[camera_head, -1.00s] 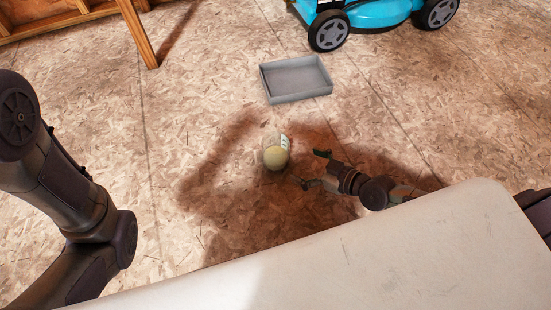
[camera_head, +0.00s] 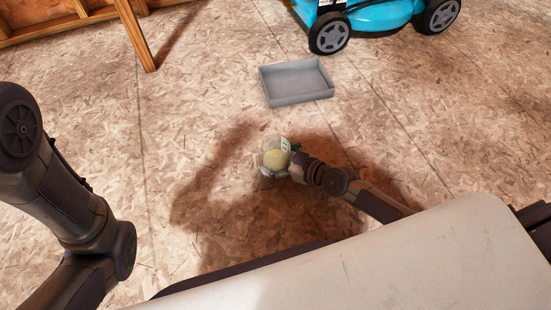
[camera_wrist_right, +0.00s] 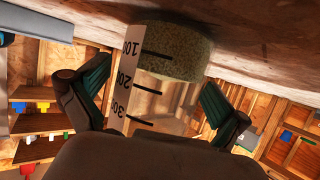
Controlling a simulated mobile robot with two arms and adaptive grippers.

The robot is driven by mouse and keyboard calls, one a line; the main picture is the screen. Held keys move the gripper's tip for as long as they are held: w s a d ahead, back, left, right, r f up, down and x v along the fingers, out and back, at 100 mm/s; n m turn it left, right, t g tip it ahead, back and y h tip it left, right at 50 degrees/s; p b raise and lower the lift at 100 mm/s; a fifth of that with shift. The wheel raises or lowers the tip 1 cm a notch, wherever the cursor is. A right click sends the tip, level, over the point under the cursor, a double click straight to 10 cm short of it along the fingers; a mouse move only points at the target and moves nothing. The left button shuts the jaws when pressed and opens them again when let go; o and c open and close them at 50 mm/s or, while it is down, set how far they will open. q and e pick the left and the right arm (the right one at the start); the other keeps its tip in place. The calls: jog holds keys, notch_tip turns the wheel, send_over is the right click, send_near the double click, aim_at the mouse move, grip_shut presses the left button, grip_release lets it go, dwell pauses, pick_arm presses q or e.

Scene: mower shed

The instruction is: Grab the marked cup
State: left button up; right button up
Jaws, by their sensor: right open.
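The marked cup (camera_head: 275,158) is clear, with a white strip of black graduation marks and a pale yellow-green part. It stands on the board floor in the head view. In the right wrist view the two fingers (camera_wrist_right: 155,92) lie on either side of the cup, with some gap visible at the right finger. My left gripper is out of view; only my left arm shows.
A grey shallow tray (camera_head: 296,98) lies on the floor beyond the cup. A blue mower (camera_head: 375,17) stands at the top right. A wooden frame (camera_head: 135,35) stands at the top left. Bare floor surrounds the cup.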

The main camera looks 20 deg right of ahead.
aim_at(267, 144)
jog(key=shift+c, duration=0.2)
jog(key=c, duration=1.3)
jog(key=shift+r, duration=0.15)
notch_tip(267, 144, up, 4)
jog(key=p, duration=0.4)
jog(key=shift+w+d+r, duration=0.15)
jog(key=shift+r, duration=0.05)
jog(key=shift+w+d+r+b, duration=0.25)
jog(key=shift+w+d+r, duration=0.8)
jog(key=shift+w+d, duration=0.25)
jog(key=shift+w+d+r+b, duration=0.25)
jog(key=shift+w+d+r, duration=0.8)
jog(key=shift+w+d, duration=0.25)
jog(key=shift+w+d+r+b, duration=0.25)
jog(key=shift+w+d+r, duration=0.9)
jog(key=shift+w, duration=0.25)
